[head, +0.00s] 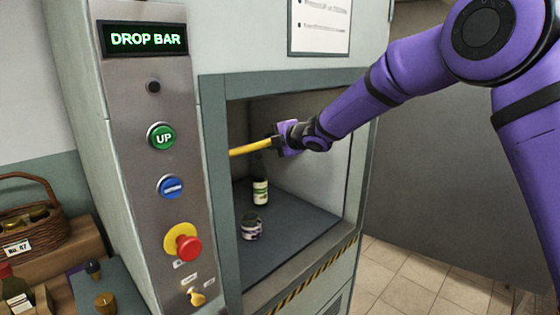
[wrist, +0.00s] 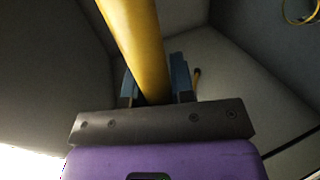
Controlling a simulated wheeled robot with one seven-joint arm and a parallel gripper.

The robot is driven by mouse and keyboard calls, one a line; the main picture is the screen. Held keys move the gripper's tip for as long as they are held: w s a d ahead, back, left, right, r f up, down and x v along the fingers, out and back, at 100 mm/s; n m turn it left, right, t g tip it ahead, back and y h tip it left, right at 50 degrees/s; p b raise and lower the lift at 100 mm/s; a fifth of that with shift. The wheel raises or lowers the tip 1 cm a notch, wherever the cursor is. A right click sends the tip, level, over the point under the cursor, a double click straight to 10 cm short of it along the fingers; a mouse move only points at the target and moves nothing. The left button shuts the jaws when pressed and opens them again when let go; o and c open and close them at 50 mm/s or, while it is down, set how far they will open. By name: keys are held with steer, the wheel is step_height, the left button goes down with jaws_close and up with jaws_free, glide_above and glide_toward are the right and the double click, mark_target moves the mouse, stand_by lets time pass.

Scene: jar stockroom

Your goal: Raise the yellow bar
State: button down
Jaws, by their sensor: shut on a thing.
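The yellow bar (head: 250,147) runs across the opening of the machine's chamber in the head view. In the wrist view the yellow bar (wrist: 139,45) comes down from the top and passes between the fingers. My gripper (head: 277,143) is shut on the bar near its right end. In the wrist view my gripper (wrist: 156,88) has a finger on each side of the bar. The bar's left end is hidden behind the chamber frame. The display (head: 146,39) reads "DROP BAR".
A bottle (head: 260,190) and a jar (head: 251,227) stand on the chamber floor below the bar. The control panel has a green UP button (head: 161,137), a blue button (head: 171,187) and a red knob (head: 188,247). A basket (head: 42,235) stands at left. Tiled floor is clear at right.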

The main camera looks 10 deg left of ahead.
steer(key=shift+w+a+r, duration=0.55)
steer(key=shift+a+r, duration=0.15)
steer(key=shift+r, duration=0.2)
steer(key=shift+w+a+r, duration=0.55)
steer(key=shift+a+r, duration=0.1)
steer(key=shift+r, duration=0.2)
steer(key=c, duration=1)
jaws_free()
steer(key=shift+s+d, duration=0.1)
steer(key=v, duration=1)
steer(key=shift+s+d+r, duration=0.15)
steer(key=shift+s+d, duration=0.05)
